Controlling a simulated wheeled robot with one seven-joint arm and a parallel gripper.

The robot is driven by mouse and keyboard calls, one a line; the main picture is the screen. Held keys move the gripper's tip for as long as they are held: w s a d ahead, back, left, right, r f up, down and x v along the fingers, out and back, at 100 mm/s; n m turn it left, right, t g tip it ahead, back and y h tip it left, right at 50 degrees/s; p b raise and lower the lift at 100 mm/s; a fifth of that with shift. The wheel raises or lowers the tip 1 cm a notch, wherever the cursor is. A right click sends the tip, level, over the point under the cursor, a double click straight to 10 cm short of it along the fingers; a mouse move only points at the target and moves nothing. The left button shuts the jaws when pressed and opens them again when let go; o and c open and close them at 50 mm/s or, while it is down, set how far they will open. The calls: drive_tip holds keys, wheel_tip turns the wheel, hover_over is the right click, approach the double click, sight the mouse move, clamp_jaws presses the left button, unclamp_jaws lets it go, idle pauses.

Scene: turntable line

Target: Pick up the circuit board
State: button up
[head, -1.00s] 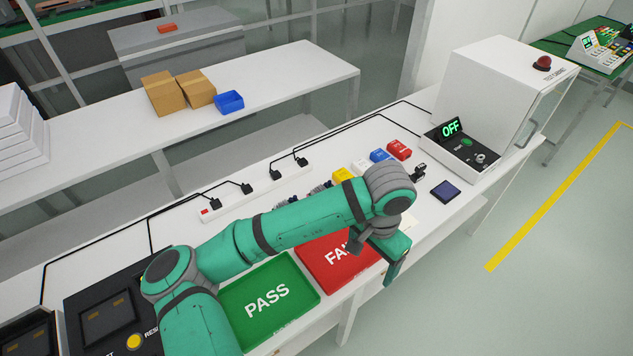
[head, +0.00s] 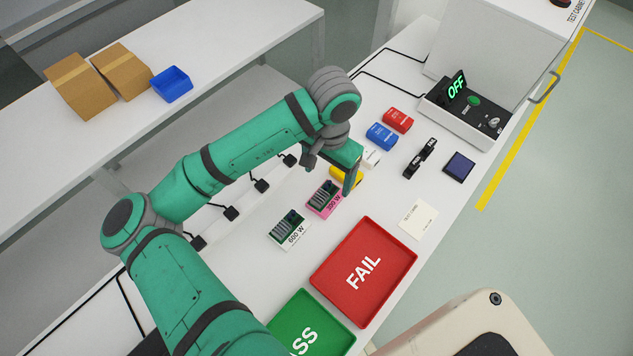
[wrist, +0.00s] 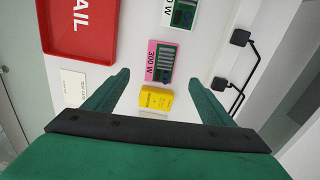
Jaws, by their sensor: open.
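Two green circuit boards lie on the white bench in the head view. One has a pink base marked 300 W (head: 325,199), and the other has a white base marked 600 W (head: 289,230). My gripper (head: 350,184) is open and empty above the bench, close to the pink-based board. In the wrist view the open fingers (wrist: 158,80) point toward that board (wrist: 162,63), which lies just past the fingertips. The white-based board (wrist: 181,14) is farther off, cut by the top edge. A yellow box (wrist: 156,98) shows between the fingers; my gripper partly covers it in the head view.
A red FAIL tray (head: 364,271) and green PASS tray (head: 312,325) are near the boards. A white card (head: 417,219), blue box (head: 382,136), red box (head: 398,120) and black device (head: 420,158) lie to the right. Plugs and cables line the back. The panel reads OFF (head: 457,87).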

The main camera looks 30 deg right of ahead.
sight(325, 195)
drive_tip(key=f, duration=0.6)
drive_tip(key=shift+w+a+f, duration=0.1)
drive_tip(key=shift+w, duration=0.15)
wheel_tip(325, 195, down, 4)
drive_tip(key=shift+s+f, duration=0.25)
drive_tip(key=c, duration=1.3)
